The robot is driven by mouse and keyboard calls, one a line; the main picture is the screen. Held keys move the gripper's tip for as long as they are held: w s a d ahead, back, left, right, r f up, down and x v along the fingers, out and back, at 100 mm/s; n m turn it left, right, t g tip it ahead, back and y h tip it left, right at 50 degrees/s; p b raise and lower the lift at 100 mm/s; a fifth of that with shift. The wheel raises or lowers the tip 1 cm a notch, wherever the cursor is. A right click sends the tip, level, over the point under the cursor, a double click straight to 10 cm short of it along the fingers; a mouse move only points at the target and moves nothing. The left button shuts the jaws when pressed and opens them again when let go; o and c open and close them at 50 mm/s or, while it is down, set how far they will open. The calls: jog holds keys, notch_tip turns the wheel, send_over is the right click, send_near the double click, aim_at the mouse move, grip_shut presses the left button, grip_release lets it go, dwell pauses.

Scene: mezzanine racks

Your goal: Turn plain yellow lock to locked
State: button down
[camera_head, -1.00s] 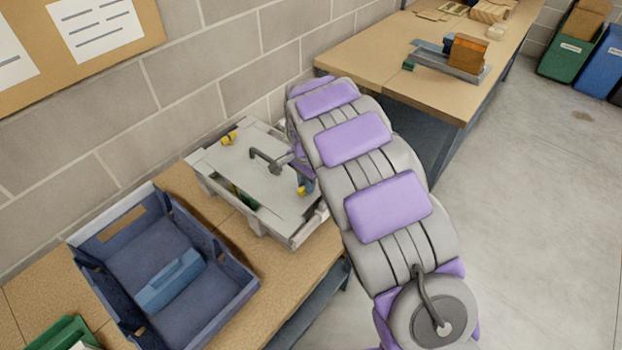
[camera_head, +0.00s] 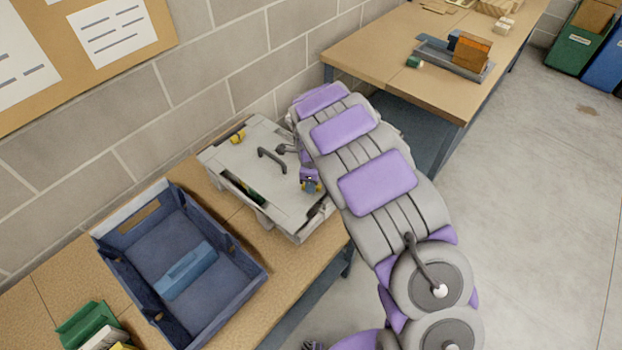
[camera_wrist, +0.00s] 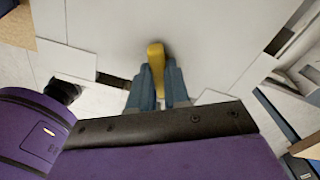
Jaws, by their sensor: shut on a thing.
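A pale grey case (camera_head: 232,160) with a flat lid lies on the workbench against the wall. A dark grey handle (camera_head: 270,158) stands on its lid. One yellow lock (camera_head: 238,137) sits at the case's far left corner. My gripper (camera_head: 311,182) is at the case's right side, at a second yellow lock (camera_head: 319,187). In the wrist view my gripper's blue-grey fingers (camera_wrist: 158,72) are shut on this lock's yellow lever (camera_wrist: 156,58), which points nearly straight up the picture. My arm hides part of the case's right edge. I cannot tell any markings on either lock.
A blue open crate (camera_head: 115,238) with a light blue block (camera_head: 186,270) inside stands left of the case. Green items (camera_head: 85,325) lie at the lower left. A second bench (camera_head: 385,60) stands behind my arm. The floor (camera_head: 530,200) at right is clear.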

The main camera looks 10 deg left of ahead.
jog(key=m+p, duration=0.1)
jog(key=m, duration=0.5)
dwell(0.6)
jog(key=c, duration=1.1)
grip_release()
jog(key=shift+r, duration=0.1)
notch_tip(320, 180, up, 17)
jog(key=shift+w+r+p, duration=0.1)
jog(key=shift+p, duration=0.7)
